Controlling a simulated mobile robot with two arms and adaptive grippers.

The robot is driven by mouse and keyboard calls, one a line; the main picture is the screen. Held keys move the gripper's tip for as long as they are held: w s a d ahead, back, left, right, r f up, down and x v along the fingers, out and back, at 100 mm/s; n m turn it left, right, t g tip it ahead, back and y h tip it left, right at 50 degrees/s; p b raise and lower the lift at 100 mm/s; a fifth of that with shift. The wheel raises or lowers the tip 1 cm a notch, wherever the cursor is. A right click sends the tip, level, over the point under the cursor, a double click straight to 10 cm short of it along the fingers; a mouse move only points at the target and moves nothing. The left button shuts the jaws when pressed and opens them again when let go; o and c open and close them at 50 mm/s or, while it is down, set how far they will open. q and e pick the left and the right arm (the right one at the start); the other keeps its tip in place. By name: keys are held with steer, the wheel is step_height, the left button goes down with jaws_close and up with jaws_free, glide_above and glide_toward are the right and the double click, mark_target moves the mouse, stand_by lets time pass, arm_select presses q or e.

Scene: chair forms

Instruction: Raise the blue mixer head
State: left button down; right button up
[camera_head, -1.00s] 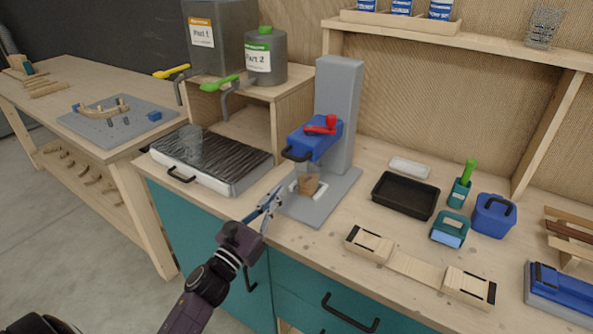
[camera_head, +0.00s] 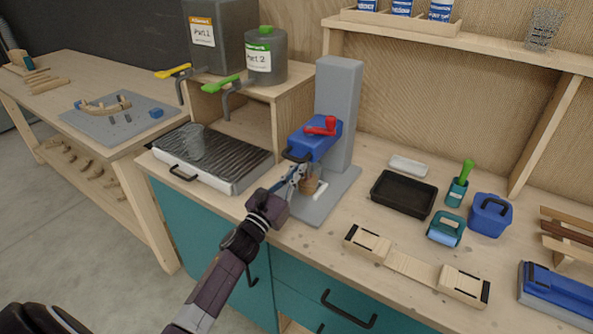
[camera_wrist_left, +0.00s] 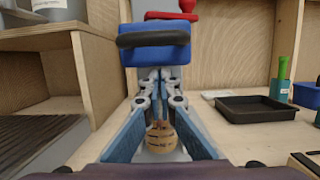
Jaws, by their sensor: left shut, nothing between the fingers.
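The blue mixer head (camera_head: 316,138) is on a grey column (camera_head: 340,100), with a red knob (camera_head: 321,126) on it and a black handle (camera_head: 296,156) at its front. The head and its black handle (camera_wrist_left: 153,38) also show in the left wrist view. A wooden cup (camera_head: 310,184) stands on the grey base below the head; its top (camera_wrist_left: 160,138) shows between my fingers in the wrist view. My left gripper (camera_head: 298,170) is shut and empty, just under the handle and in front of the cup. I cannot tell whether it touches the handle. My right gripper is not seen.
A black-topped tray unit (camera_head: 211,160) sits left of the mixer. A black tray (camera_head: 404,194) and a blue box (camera_head: 490,214) stand to the right. A wooden mold (camera_head: 410,266) lies along the front edge. Grey dispensers with levers stand above left.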

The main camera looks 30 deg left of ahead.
arm_select(q)
step_height(320, 180, up, 14)
steer(key=p, duration=0.8)
